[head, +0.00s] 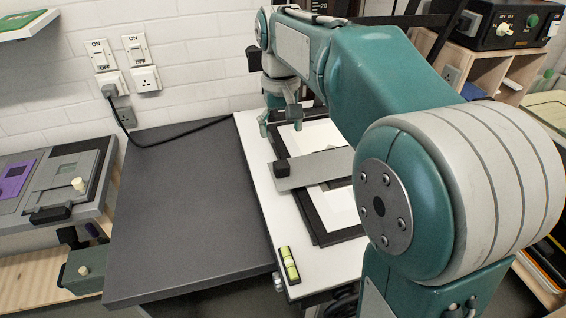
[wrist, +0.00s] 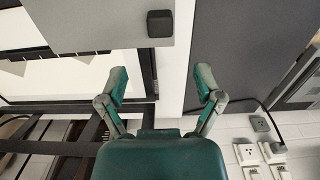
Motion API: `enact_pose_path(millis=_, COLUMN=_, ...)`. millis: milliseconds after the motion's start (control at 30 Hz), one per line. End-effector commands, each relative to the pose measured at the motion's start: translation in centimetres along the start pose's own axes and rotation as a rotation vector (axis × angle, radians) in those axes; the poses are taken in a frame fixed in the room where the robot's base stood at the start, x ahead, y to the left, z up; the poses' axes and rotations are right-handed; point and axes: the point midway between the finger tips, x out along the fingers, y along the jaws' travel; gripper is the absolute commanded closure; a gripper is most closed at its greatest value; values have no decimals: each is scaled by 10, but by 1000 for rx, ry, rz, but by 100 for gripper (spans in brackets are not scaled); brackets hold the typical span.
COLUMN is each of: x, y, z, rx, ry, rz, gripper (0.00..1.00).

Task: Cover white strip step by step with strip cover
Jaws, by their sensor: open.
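The strip cover (head: 322,168) is a flat grey plate with a black knob (head: 283,168) at its left end. It lies across the white strip (head: 340,206), which shows on both sides of it inside a black frame (head: 308,220). In the wrist view the cover (wrist: 95,22) is at the top left, with its knob (wrist: 160,23) ahead of the finger gap. My gripper (head: 280,118) is open and empty, toward the wall side of the knob and apart from it. Its two spread fingers show in the wrist view (wrist: 161,75). My arm hides the frame's right side.
The white baseboard (head: 266,190) carries a yellow-green level (head: 289,265) near its front. A dark grey table (head: 190,220) is clear to the left, with a black cable along its back. Wall sockets (head: 147,80) are behind it. A wooden shelf (head: 490,70) stands at right.

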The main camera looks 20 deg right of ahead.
Motion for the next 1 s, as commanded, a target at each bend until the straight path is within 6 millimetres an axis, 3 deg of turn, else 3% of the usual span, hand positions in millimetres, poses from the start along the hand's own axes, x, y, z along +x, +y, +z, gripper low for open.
enact_pose_path(millis=600, x=96, y=0, z=1, rx=0, ry=-2, rz=0, gripper=16)
enact_pose_path(millis=1000, x=107, y=0, z=0, rx=0, ry=1, rz=0, gripper=16)
